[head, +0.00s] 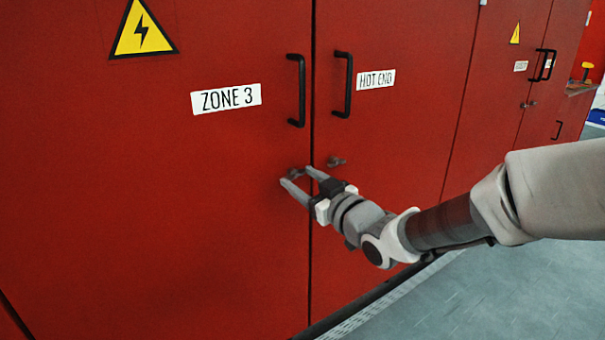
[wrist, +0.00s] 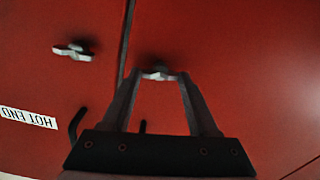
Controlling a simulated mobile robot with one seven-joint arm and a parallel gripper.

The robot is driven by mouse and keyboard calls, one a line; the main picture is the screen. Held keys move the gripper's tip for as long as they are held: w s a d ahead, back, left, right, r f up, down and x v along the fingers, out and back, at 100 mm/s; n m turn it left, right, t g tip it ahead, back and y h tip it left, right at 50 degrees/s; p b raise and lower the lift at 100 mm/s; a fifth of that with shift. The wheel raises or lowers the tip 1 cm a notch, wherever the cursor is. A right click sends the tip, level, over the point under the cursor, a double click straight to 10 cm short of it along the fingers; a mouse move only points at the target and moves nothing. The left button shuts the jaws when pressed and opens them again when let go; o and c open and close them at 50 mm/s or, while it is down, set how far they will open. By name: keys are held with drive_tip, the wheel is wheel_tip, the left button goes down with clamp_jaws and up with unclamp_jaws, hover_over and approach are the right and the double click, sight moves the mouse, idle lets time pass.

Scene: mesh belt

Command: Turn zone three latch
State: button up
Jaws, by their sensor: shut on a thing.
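The zone three latch (head: 295,173) is a small grey metal turn handle on the red door labelled ZONE 3 (head: 226,98), low by the door's right edge. In the wrist view the latch (wrist: 158,73) lies across between my fingertips and looks about level. My gripper (head: 297,175) reaches in from the right, with one finger at each end of the latch, shut on it. The fingertips (wrist: 158,77) also show in the wrist view. They partly cover the latch's ends.
A similar latch (head: 336,161) is close by on the door labelled HOT END (head: 376,79); it also shows in the wrist view (wrist: 73,51). Black bar handles (head: 297,90) (head: 343,84) stick out above. The grey floor (head: 480,295) at lower right is clear.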

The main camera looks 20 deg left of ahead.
drive_tip(key=shift+m+p, duration=0.55)
drive_tip(key=shift+m, duration=0.65)
drive_tip(key=o, duration=1.4)
drive_tip(key=shift+s+d, duration=0.1)
